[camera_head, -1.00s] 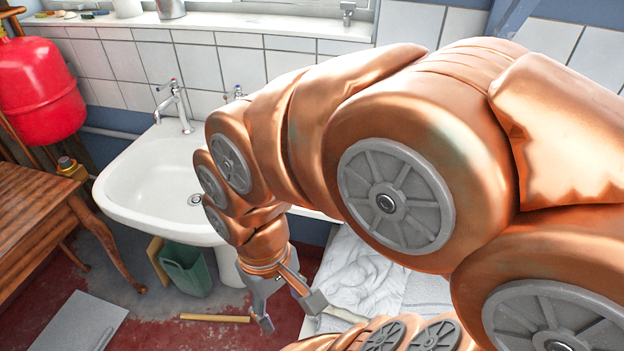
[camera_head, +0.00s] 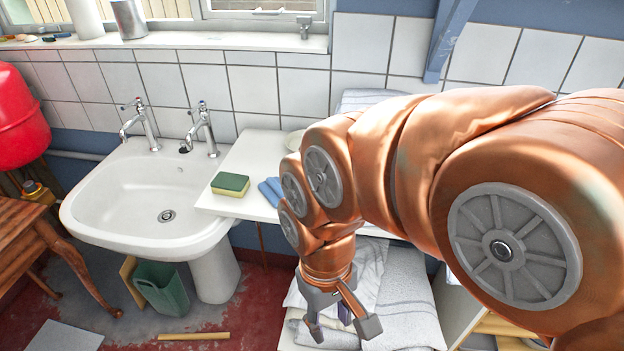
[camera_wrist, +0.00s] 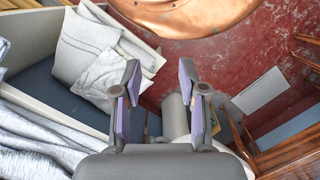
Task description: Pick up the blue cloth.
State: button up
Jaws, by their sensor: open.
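A light blue cloth (camera_head: 271,191), small and folded or rolled, lies on the white counter (camera_head: 246,161) right of the sink. My arm partly covers its right side in the head view. My gripper (camera_head: 342,326) hangs open and empty, lower in the picture than the cloth, in front of the towels under the counter. In the wrist view my gripper (camera_wrist: 160,100) shows its two purple-padded fingers apart with nothing between them. The blue cloth does not show in the wrist view.
A green and yellow sponge (camera_head: 231,184) lies just left of the cloth. The white sink (camera_head: 150,190) with two taps is further left. Folded towels (camera_head: 408,290) fill the space below the counter.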

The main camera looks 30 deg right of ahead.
aim_at(271, 188)
jog(key=z, duration=0.2)
jog(key=i, duration=0.4)
jog(key=z, duration=0.2)
jog(key=k, duration=0.5)
jog(key=u, duration=2.15)
jog(key=i, duration=1.7)
jog(key=z, duration=2.5)
